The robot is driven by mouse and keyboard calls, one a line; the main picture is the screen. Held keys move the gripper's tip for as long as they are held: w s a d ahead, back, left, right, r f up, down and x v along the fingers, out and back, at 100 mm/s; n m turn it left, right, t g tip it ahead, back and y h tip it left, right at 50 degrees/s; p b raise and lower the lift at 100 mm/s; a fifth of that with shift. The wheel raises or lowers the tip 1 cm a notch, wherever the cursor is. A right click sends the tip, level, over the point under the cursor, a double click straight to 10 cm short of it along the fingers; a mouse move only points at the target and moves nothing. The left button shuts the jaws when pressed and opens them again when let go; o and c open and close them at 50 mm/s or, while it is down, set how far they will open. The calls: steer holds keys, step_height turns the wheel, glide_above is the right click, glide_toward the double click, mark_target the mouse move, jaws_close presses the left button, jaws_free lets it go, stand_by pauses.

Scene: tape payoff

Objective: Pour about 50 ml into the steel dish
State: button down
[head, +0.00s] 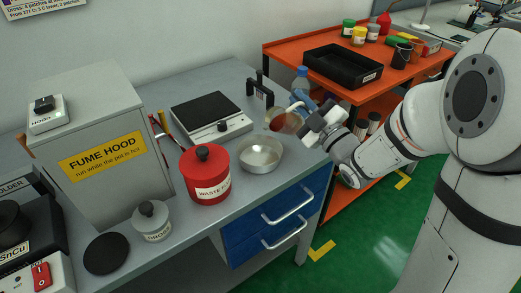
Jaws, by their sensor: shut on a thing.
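The steel dish (260,155) is a shallow, round, shiny pan on the grey bench, right of the red waste pot. No liquid can be made out in it. My gripper (305,121) is above the right end of the bench, up and to the right of the dish. It is shut on a small clear vessel (284,121) with a reddish-brown content and a pale rim or handle. The vessel looks tilted toward the left, near the far right side of the dish. The fingers partly hide it, and I cannot see any stream.
The red waste pot (207,174) stands close left of the dish. Behind are a flat black-topped device (212,112) and a black stand (260,92). A blue-capped bottle (301,80) is behind my gripper. An orange cart (290,50) carries a black tray (342,68).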

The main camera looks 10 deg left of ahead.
steer(key=shift+s+f, duration=0.1)
steer(key=shift+f, duration=0.1)
steer(key=shift+s+a+r+n+g+y+p, duration=0.15)
steer(key=shift+s+r+n+y+p, duration=0.1)
steer(key=shift+r+n+p, duration=0.25)
steer(key=shift+s+a+r+n+g+y+p, duration=0.15)
steer(key=shift+r+n+y+p, duration=0.1)
steer(key=shift+r+n, duration=0.45)
steer(key=shift+f, duration=0.2)
steer(key=shift+s+a+f+n+y, duration=0.1)
steer(key=shift+s+n+y, duration=0.1)
steer(key=shift+s+n, duration=0.3)
steer(key=shift+s+a+f+n+y, duration=0.1)
steer(key=shift+s+n+y, duration=0.1)
steer(key=shift+n, duration=0.5)
stand_by(0.7)
